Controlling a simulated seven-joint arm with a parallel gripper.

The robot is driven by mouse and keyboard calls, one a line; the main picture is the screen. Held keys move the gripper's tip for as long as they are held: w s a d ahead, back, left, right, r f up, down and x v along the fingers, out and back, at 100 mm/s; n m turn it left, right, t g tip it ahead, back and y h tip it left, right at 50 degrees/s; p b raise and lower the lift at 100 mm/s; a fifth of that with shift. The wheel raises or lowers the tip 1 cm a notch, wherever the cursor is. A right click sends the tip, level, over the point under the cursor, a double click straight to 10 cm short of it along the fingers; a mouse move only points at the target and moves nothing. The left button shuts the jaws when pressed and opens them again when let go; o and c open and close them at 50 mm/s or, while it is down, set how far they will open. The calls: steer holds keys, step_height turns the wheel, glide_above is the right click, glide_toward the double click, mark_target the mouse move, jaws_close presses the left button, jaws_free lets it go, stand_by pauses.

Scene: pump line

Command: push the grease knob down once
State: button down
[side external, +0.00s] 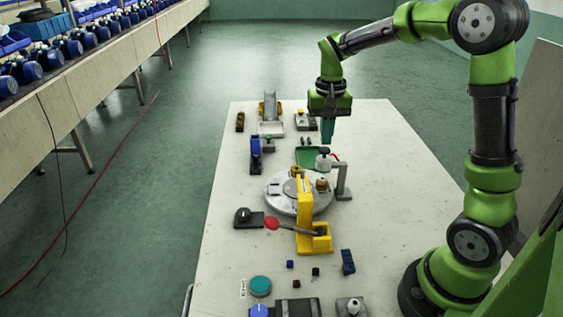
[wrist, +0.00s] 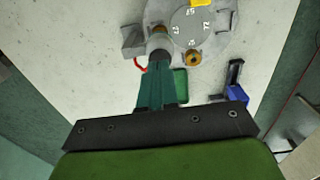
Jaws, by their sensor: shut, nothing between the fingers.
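The grease knob (side external: 324,150) is a small black cap on top of a pale cylindrical grease head (side external: 324,163), which is held over the round grey turntable (side external: 285,204) by a grey post. In the wrist view the grey head (wrist: 159,43) shows just past my fingertips, with the dark knob (wrist: 160,54) partly hidden by them. My gripper (side external: 327,143) points straight down with its green fingers together and empty. Its tips are right above the knob; I cannot tell whether they touch it. The fingers also show in the wrist view (wrist: 157,64).
A grey bracket post (side external: 343,184) and a red hose (side external: 336,157) are beside the head. A yellow lever press (side external: 305,215) with a red handle knob (side external: 271,223) stands in front. A green tray (side external: 307,156) lies behind. The table's right side is mostly clear.

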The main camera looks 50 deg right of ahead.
mark_target(325, 149)
steer(key=shift+f, duration=0.1)
stand_by(0.3)
steer(key=shift+f, duration=1.15)
steer(key=shift+r, duration=3.15)
